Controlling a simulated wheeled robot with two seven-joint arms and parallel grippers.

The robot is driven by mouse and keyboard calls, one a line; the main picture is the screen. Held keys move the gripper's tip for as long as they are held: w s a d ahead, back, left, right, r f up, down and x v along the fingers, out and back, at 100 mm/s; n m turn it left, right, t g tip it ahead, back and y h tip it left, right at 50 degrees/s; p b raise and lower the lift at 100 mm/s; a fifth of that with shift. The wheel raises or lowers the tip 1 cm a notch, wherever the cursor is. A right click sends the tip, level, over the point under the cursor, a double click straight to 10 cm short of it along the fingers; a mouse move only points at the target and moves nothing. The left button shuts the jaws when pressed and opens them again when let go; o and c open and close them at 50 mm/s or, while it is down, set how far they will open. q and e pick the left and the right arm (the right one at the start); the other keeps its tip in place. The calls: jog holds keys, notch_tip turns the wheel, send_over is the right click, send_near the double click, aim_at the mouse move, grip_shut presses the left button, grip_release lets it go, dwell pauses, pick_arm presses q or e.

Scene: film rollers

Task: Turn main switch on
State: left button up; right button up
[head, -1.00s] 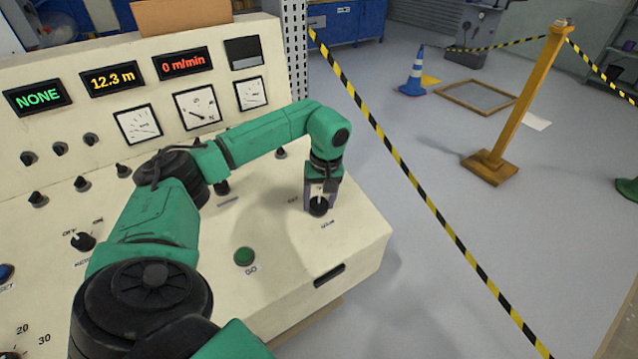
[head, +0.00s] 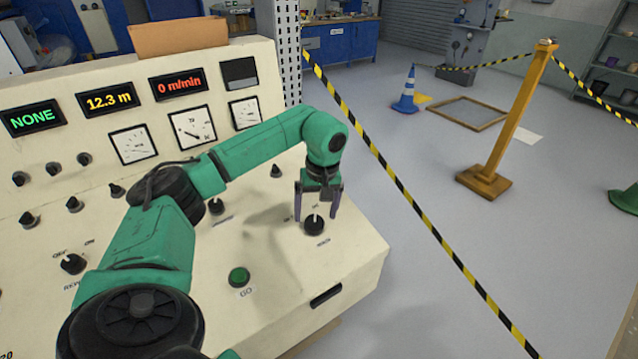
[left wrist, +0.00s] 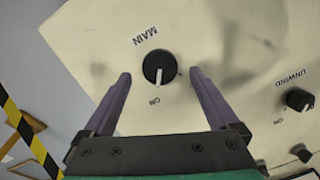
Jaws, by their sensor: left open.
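The main switch (head: 314,226) is a round black knob with a white pointer line on the cream console, near its right end. In the left wrist view, the main switch (left wrist: 159,66) shows the MAIN label on one side and the ON label on the other. Its white line points toward ON. My left gripper (head: 317,214) is open above the knob. In the left wrist view, the fingers of the left gripper (left wrist: 160,74) stand apart on either side of the knob, with clear gaps. My right gripper is not in view.
A green GO button (head: 239,277) sits left of and nearer than the main switch. The UNWIND knob (left wrist: 299,99) is close by. Other knobs, gauges and displays fill the console (head: 345,262). A striped barrier tape (head: 428,228) runs along the right, with open floor beyond.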

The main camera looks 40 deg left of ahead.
aim_at(319, 222)
pick_arm(q)
jog(key=r, duration=0.5)
jog(key=shift+w+d+r, duration=0.1)
jog(key=shift+w+d, duration=0.05)
jog(key=shift+d, duration=0.2)
notch_tip(319, 222, up, 7)
jog(key=p, duration=0.2)
jog(key=shift+d+f, duration=0.2)
jog(key=shift+d, duration=0.1)
jog(key=shift+f, duration=0.1)
